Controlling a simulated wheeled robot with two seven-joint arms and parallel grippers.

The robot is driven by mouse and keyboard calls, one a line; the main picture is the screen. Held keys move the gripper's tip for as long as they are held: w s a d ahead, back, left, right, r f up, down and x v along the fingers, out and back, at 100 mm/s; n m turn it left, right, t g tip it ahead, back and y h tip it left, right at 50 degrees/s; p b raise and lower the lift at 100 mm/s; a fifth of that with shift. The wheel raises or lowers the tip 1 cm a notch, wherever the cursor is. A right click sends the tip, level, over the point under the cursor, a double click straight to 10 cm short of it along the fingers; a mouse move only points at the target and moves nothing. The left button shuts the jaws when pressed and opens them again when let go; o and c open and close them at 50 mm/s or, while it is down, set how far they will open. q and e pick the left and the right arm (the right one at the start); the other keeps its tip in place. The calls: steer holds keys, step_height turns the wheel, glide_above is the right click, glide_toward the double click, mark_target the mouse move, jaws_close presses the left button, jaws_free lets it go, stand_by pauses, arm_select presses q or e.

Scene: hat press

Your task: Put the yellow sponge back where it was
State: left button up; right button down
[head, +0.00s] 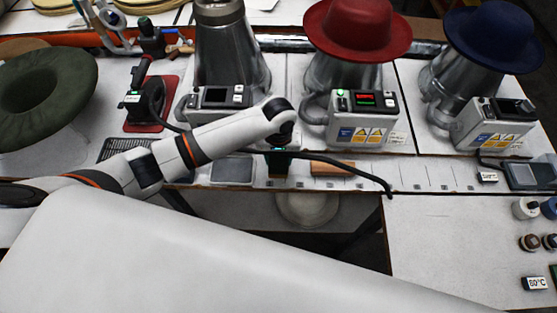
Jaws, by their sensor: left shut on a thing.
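My left arm comes in from the left, and its dark left gripper (278,178) points down at the front strip of the bench, below the middle press. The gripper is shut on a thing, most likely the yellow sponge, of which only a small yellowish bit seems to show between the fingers. The rest is hidden by the gripper. I cannot tell whether it touches the bench. My right gripper is not in view.
A brown block (332,168) lies just right of the gripper, by a black cable (345,167). Grey presses stand behind; two bear a red hat (358,28) and a blue hat (493,36). A grey pad (232,171) lies left. A green hat (45,97) is far left.

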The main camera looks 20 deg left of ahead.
mark_target(279, 163)
arm_select(q)
step_height(279, 163, down, 2)
steer(key=shift+f, duration=0.3)
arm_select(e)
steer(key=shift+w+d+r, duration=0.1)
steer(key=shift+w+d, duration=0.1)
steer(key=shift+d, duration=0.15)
arm_select(q)
steer(key=shift+f, duration=0.2)
steer(key=o, duration=0.9)
steer(key=shift+r, duration=0.1)
step_height(279, 163, up, 12)
steer(key=shift+r, duration=0.15)
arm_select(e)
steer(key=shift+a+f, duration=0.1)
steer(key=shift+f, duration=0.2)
arm_select(q)
steer(key=shift+s, duration=0.1)
